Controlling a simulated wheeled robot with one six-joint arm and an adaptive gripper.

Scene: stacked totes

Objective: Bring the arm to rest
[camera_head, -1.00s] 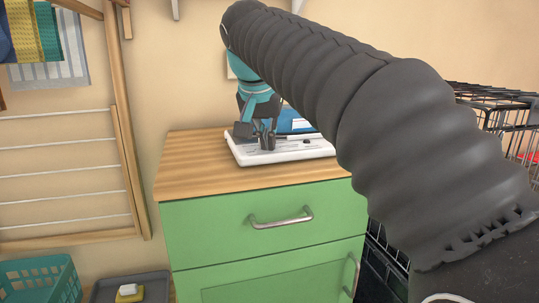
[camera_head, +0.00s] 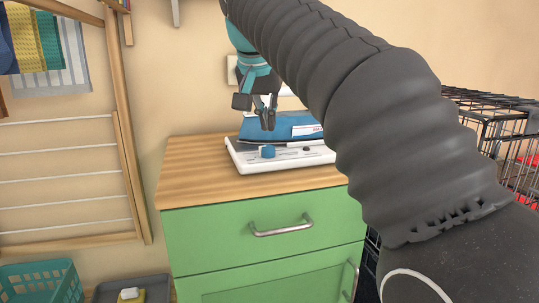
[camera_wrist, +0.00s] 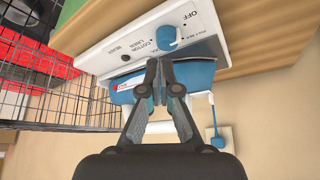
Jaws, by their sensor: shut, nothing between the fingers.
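My gripper (camera_head: 266,113) is in the air above the green cabinet's wooden top. Its fingers are together and hold nothing. In the wrist view my gripper (camera_wrist: 162,66) points at a white base with a blue knob (camera_wrist: 167,35) and printed labels, among them OFF, COTTON and LINEN. In the head view the white base (camera_head: 245,160) lies on the cabinet top, with a blue iron-like body (camera_head: 290,126) on it. My arm crosses the right half of the head view and hides part of the blue body and what lies behind.
The green cabinet (camera_head: 230,229) has a metal-handled drawer. A wire crate (camera_head: 490,105) stands at the right. A wooden drying rack (camera_head: 120,120) with hanging cloths is at the left. A teal basket (camera_head: 40,282) and a grey tray (camera_head: 105,290) are low at the left.

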